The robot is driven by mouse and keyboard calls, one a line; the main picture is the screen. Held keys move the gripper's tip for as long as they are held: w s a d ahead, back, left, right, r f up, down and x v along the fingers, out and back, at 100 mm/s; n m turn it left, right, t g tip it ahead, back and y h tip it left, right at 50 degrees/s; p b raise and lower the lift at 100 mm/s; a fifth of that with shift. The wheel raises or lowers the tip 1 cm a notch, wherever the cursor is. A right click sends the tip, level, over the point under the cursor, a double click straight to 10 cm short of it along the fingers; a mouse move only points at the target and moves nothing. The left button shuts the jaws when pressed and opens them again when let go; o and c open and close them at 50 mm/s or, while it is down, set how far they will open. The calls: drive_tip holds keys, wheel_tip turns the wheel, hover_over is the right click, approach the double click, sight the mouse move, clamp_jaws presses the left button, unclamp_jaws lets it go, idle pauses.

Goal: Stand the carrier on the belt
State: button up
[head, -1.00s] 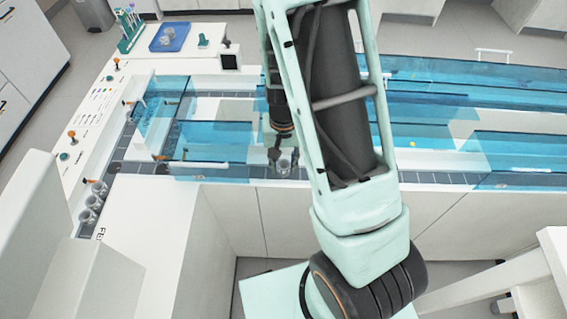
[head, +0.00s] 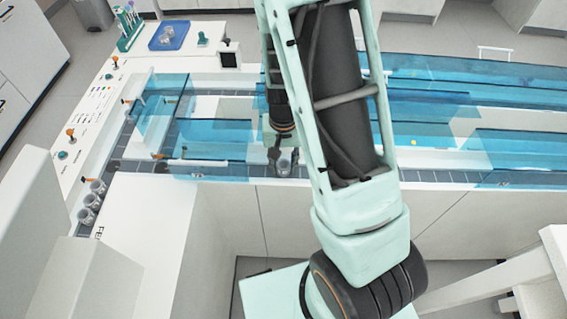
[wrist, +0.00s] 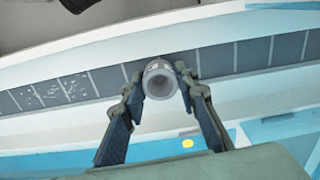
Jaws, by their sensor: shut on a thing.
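The carrier is a small grey, hollow cup-like piece (wrist: 158,84), which also shows in the head view (head: 284,165). My gripper (wrist: 162,92) is shut on it, with one dark finger on each side; in the head view my gripper (head: 277,155) is partly behind my arm. The carrier looks about upright, with its open end toward the wrist camera. The belt is a dark grey segmented strip (wrist: 105,79) between pale rails, also in the head view (head: 435,177). The carrier is over the belt's line; I cannot tell whether its base touches it.
Blue clear covers (head: 208,147) stand left of my gripper, with others (head: 520,150) to the right. Several grey cups (head: 91,200) stand at the left end of the track. A blue tray (head: 181,42) and green tube rack (head: 127,40) are at the back left.

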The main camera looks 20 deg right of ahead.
drive_tip(key=shift+f+b, duration=0.3)
drive_tip(key=o, duration=0.9)
drive_tip(key=shift+o, duration=0.2)
wheel_tip(320, 180, up, 12)
idle(0.4)
drive_tip(key=shift+s, duration=0.1)
idle(0.7)
